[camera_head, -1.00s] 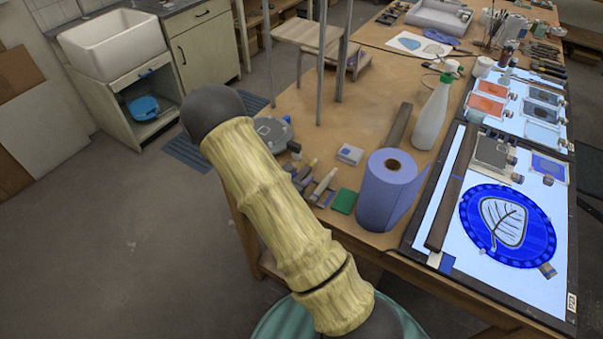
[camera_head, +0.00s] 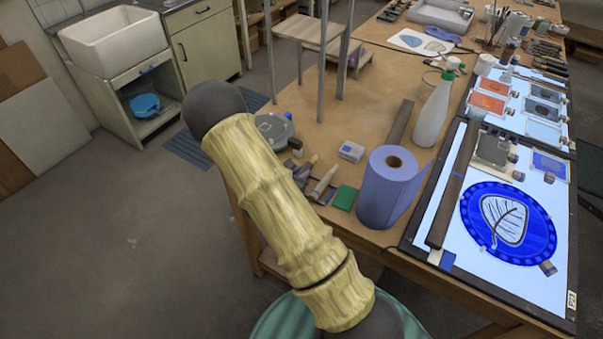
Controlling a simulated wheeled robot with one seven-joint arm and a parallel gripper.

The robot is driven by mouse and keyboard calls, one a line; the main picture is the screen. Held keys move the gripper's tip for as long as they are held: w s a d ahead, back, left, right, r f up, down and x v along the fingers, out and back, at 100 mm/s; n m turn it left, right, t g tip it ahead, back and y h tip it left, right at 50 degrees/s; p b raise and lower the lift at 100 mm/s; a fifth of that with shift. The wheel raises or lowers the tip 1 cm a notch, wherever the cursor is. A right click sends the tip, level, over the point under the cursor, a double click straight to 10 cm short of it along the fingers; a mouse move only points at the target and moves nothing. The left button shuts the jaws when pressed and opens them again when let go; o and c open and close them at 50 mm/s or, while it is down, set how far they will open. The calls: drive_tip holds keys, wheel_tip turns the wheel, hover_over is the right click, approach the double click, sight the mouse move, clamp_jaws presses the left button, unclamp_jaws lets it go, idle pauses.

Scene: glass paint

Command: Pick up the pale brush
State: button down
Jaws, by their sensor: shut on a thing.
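Several brush-like tools lie on the wooden table just right of my arm's pale, ribbed sleeve. One pale tool, possibly the pale brush (camera_head: 324,181), lies nearest the green block. A darker shape with a yellowish tip (camera_head: 313,160) is to its left, partly hidden by the sleeve; I cannot tell what it is. My arm crosses the middle of the view, with a dark rounded joint at its upper left. I cannot make out my gripper; the arm covers that part of the table edge.
A blue paper roll (camera_head: 390,189), a green block (camera_head: 344,198), a small white box (camera_head: 351,152) and a spray bottle (camera_head: 433,114) stand close by. The lit panel (camera_head: 500,275) with a blue leaf piece is at right. Stool legs rise behind.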

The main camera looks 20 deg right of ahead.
drive_tip(key=shift+w+r, duration=0.15)
drive_tip(key=shift+r, duration=0.35)
wheel_tip(320, 180, up, 9)
drive_tip(key=b, duration=0.1)
drive_tip(key=shift+b, duration=0.35)
drive_tip(key=shift+s, duration=0.2)
drive_tip(key=shift+r, duration=0.1)
